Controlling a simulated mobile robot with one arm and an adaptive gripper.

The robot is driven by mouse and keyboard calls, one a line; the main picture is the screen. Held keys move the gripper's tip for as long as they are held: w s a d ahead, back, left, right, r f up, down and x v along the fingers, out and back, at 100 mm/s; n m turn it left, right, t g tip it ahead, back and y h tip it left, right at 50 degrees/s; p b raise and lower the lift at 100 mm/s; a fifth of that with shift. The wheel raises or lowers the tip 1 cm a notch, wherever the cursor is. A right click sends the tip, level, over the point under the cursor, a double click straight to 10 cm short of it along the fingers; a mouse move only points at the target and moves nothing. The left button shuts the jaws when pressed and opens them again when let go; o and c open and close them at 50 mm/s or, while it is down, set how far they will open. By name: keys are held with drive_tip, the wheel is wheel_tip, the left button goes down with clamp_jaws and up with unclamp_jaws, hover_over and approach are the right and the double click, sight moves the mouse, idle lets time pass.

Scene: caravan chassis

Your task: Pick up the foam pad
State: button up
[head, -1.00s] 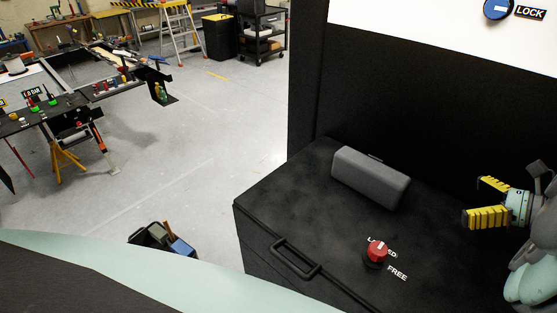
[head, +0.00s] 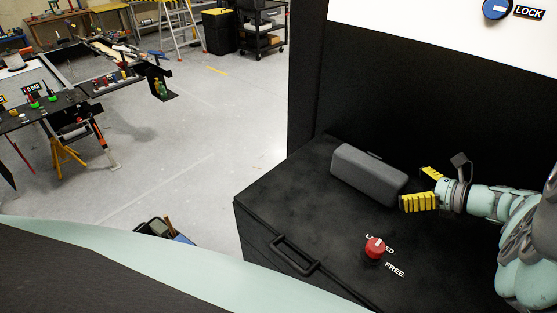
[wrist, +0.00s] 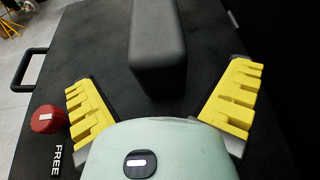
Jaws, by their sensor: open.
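The foam pad (head: 369,174) is a dark grey rounded block lying on the black box top. In the wrist view the foam pad (wrist: 157,45) runs away from me, its near end at the opening between my fingers. My gripper (head: 420,187) has yellow ridged fingers and is just right of the pad's right end. In the wrist view my gripper (wrist: 163,95) is open, one finger on each side of the pad's line, with gaps on both sides. I see no contact with the pad.
The black box (head: 290,205) has a handle (head: 295,255) at its front edge. A red knob (head: 375,247) with LOCKED and FREE labels stands in front of the pad. A black wall rises behind. A tool bin (head: 163,230) sits on the floor left.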

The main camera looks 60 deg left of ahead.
sight(367, 175)
drive_tip(key=x, duration=0.3)
drive_tip(key=shift+s+a+f+b, duration=0.15)
drive_tip(key=shift+a+f+b, duration=0.05)
drive_tip(key=shift+a+b, duration=0.2)
drive_tip(key=shift+d, duration=0.15)
drive_tip(key=c, duration=1.2)
